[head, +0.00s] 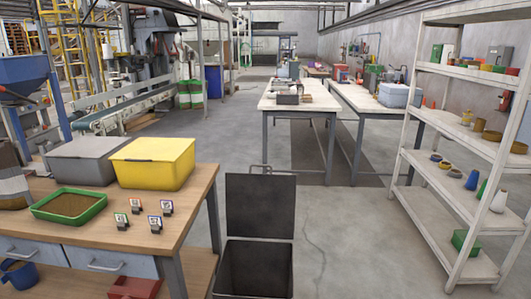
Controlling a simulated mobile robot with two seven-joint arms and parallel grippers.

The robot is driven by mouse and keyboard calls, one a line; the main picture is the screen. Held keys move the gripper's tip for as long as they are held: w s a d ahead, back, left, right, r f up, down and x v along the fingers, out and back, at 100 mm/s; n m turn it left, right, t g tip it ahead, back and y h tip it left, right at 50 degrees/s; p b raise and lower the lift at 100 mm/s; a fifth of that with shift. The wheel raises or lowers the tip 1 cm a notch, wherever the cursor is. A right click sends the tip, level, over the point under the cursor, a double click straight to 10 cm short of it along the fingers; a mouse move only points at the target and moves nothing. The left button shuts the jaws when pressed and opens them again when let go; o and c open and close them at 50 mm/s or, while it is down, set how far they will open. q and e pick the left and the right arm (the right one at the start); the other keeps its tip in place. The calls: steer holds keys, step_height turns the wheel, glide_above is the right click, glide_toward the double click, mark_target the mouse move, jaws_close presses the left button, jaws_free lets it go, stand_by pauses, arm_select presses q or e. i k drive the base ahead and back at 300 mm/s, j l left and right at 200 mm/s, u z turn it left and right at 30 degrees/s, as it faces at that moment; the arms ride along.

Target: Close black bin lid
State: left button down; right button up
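The black bin (253,272) stands on the floor at the bottom centre, right of the wooden workbench. I look down into its dark open top, and its lower part is cut off by the picture edge. Its black lid (261,206) is open and stands upright at the bin's far side. A thin metal handle (267,169) shows above the lid's top edge. Neither of my grippers is in the head view.
The wooden workbench (190,215) is close on the left, carrying a yellow box (152,163), a grey box (85,160) and a green tray (69,222). A white shelf unit (455,215) stands right. Floor (345,235) between bin and shelf is clear.

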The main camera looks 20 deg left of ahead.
mark_target(258, 205)
steer(key=i+l+z, duration=0.5)
steer(key=i, duration=0.15)
steer(key=i+l, duration=0.15)
steer(key=i, duration=0.35)
steer(key=i+l+z, duration=0.1)
steer(key=i, duration=0.35)
steer(key=i+l, duration=0.2)
steer(key=i, duration=0.3)
steer(key=i+j+u, duration=0.1)
steer(key=i+u, duration=0.65)
steer(key=i+l+u, duration=0.2)
steer(key=i+u, duration=0.6)
steer(key=i+l+u, duration=0.1)
steer(key=i+u, duration=0.35)
steer(key=i+l+u, duration=0.25)
steer(key=u, duration=0.25)
steer(key=i+l+u, duration=0.3)
steer(key=u, duration=0.15)
steer(key=i+l+u, duration=0.2)
steer(key=l+u, duration=0.25)
steer(key=i+l+u, duration=0.2)
steer(key=l+u, duration=0.2)
steer(key=l, duration=0.35)
steer(key=l+u, duration=0.4)
steer(key=l, duration=0.4)
